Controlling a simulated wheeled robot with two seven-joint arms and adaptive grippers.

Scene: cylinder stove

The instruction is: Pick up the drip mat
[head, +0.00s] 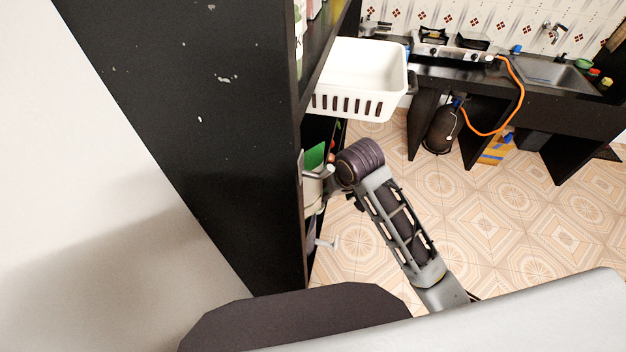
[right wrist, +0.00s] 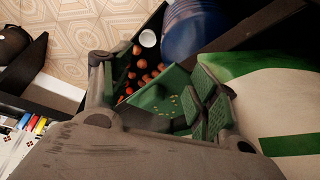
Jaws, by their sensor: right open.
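My right gripper (head: 325,173) reaches into the black shelf from its open side, and the shelf partly hides it. In the right wrist view the gripper (right wrist: 155,76) has its fingers spread apart. A flat green panel with small pale marks (right wrist: 165,100) shows between and beyond the fingers. I cannot tell whether this panel is the drip mat or whether a finger touches it. A green patch (head: 315,157) also shows beside the gripper in the head view. My left gripper is out of view.
The tall black shelf (head: 215,110) stands close on the left. A white slotted basket (head: 368,85) sits above the gripper. Orange-red round items (right wrist: 140,72), a blue container (right wrist: 195,28) and a white-green surface (right wrist: 275,105) crowd the gripper. The tiled floor (head: 480,230) at right is open.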

